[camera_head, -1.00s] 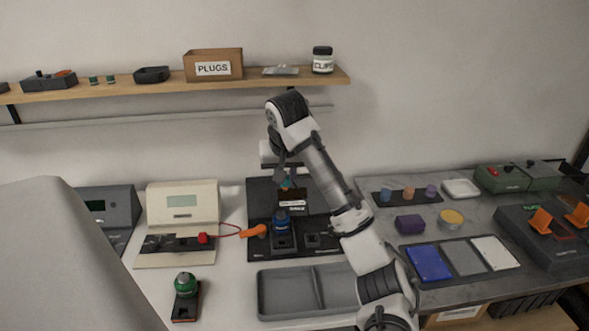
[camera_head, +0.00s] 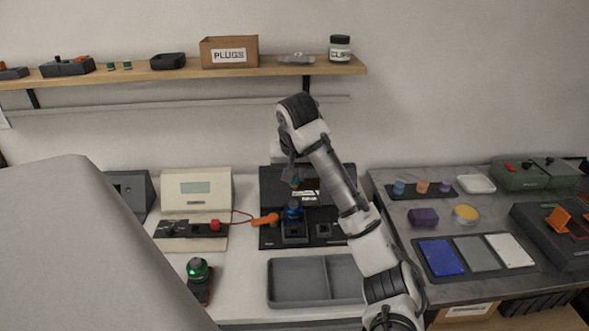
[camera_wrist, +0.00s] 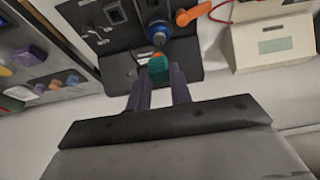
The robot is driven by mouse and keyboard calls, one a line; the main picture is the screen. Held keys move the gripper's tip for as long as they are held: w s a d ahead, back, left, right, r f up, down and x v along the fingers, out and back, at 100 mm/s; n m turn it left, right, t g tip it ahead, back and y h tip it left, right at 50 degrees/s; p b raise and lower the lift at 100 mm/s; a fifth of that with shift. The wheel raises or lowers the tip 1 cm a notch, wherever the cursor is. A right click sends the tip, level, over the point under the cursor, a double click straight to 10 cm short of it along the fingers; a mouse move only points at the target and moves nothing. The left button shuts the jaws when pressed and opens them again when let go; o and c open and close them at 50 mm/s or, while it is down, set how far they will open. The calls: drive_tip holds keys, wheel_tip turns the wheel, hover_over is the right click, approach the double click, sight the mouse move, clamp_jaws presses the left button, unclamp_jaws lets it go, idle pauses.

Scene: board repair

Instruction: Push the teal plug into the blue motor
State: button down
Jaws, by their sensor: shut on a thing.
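My gripper (camera_wrist: 158,78) is shut on the teal plug (camera_wrist: 157,68), which sticks out beyond the dark fingertips. The plug also shows small in the head view (camera_head: 295,183), below my wrist. The blue motor (camera_wrist: 158,32) stands upright in a black holder on the dark board station; in the head view (camera_head: 293,211) it is just below the plug. A small gap seems to show between plug and motor in both views. I cannot tell how well they line up.
An orange connector (camera_head: 265,220) on a red cable lies close left of the motor. The beige meter (camera_head: 195,189) stands further left, a green motor (camera_head: 197,268) in front. A grey tray (camera_head: 297,292) lies in front of the station.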

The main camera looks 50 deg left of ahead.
drive_tip(key=shift+f+b, duration=2.15)
drive_tip(key=shift+f, duration=4.5)
drive_tip(key=shift+f, duration=0.75)
drive_tip(key=shift+p, duration=0.5)
drive_tip(key=shift+f+p, duration=0.5)
drive_tip(key=shift+p, duration=0.05)
drive_tip(key=shift+f, duration=0.5)
